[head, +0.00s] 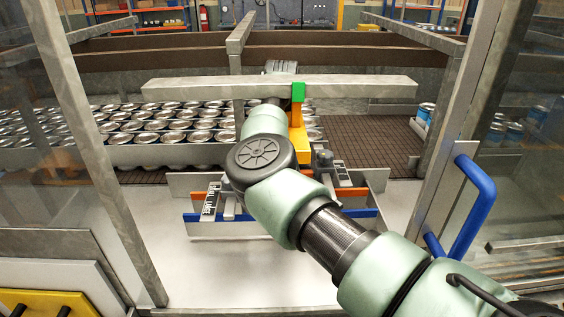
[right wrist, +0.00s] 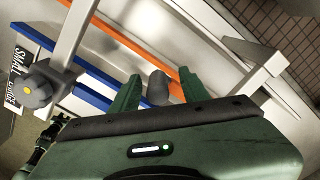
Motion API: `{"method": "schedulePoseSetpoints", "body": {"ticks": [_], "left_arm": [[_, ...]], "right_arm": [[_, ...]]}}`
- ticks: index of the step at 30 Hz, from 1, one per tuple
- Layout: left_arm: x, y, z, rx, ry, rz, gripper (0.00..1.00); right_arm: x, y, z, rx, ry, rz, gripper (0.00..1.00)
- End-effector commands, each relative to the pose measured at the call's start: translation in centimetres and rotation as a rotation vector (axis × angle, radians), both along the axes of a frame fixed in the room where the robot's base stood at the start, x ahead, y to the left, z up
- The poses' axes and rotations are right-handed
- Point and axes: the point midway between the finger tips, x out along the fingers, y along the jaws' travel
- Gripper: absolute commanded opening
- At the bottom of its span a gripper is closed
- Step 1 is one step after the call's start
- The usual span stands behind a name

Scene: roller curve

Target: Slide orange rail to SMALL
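The orange rail (head: 351,192) runs crosswise in the middle of the head view, partly hidden behind my right arm. In the right wrist view the orange rail (right wrist: 128,42) runs diagonally beyond the fingers. A label plate (right wrist: 20,68) reading SMALL and LARGE lies at the left there; a similar plate (head: 209,199) shows in the head view. My right gripper (right wrist: 160,92) is open, its green fingers apart on either side of a dark grey knob (right wrist: 157,87). I cannot tell whether they touch it. The head view hides this gripper behind the arm. My left gripper is not in view.
A blue rail (head: 256,214) lies nearer than the orange one. A blue-handled door frame (head: 470,200) stands right, and a grey beam (head: 200,88) crosses above.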

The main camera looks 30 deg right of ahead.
Motion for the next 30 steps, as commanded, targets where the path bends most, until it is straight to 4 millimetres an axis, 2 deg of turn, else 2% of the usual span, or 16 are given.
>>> {"method": "schedulePoseSetpoints", "body": {"ticks": [8,11,21,25,30], "left_arm": [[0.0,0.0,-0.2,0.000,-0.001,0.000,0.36],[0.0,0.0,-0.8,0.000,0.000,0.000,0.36],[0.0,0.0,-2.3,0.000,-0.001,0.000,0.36],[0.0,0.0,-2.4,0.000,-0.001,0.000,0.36],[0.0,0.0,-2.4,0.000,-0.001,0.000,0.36]], "right_arm": [[-0.1,0.0,0.1,0.000,0.003,0.000,0.45],[0.0,0.0,1.1,0.001,0.001,0.001,0.45],[0.2,-0.1,6.5,0.002,0.001,0.001,0.45],[0.2,-0.1,7.4,0.001,0.003,0.000,0.45],[0.1,-0.1,7.6,0.001,0.004,-0.001,0.45]]}}
